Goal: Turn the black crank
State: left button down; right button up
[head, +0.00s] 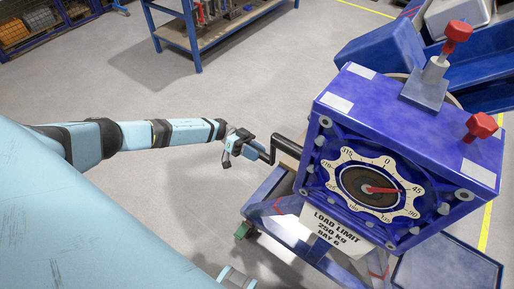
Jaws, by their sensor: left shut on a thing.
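The black crank (287,146) sticks out from the left side of a blue jig box (390,115). Its handle end reaches left to my left gripper (256,149), which is shut on it. My left arm comes in from the left, nearly level. A round dial (372,186) with a cream scalloped ring sits on the box's front face. Its red pointer points right, close to the 45 mark. The crank's joint with the box is partly hidden by the box's edge.
Red knobs (457,32) and (480,126) stand up from the box. The box rests on a blue cart with a load limit sign (328,234). Blue bins (385,52) lie behind it. A workbench (222,36) stands at the back; grey floor between is clear.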

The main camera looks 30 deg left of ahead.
pick_arm(q)
jog(key=shift+s+f, duration=0.1)
jog(key=shift+s, duration=0.15)
pick_arm(e)
jog(key=shift+w+r, duration=0.15)
jog(key=shift+w, duration=0.05)
pick_arm(q)
jog(key=c, duration=1)
grip_release()
jog(key=shift+o, duration=0.8)
jog(key=shift+r, duration=0.2)
pick_arm(e)
jog(key=shift+r, duration=0.15)
pick_arm(q)
jog(key=shift+w+a, duration=0.1)
jog(key=shift+a, duration=0.25)
jog(key=a+b, duration=0.3)
jog(key=a, duration=1)
jog(key=shift+w, duration=0.45)
pick_arm(e)
jog(key=shift+w+a+f, duration=0.1)
jog(key=shift+a+f, duration=0.05)
jog(key=shift+f, duration=0.3)
jog(key=shift+w+a+f, duration=0.1)
jog(key=shift+f, duration=0.35)
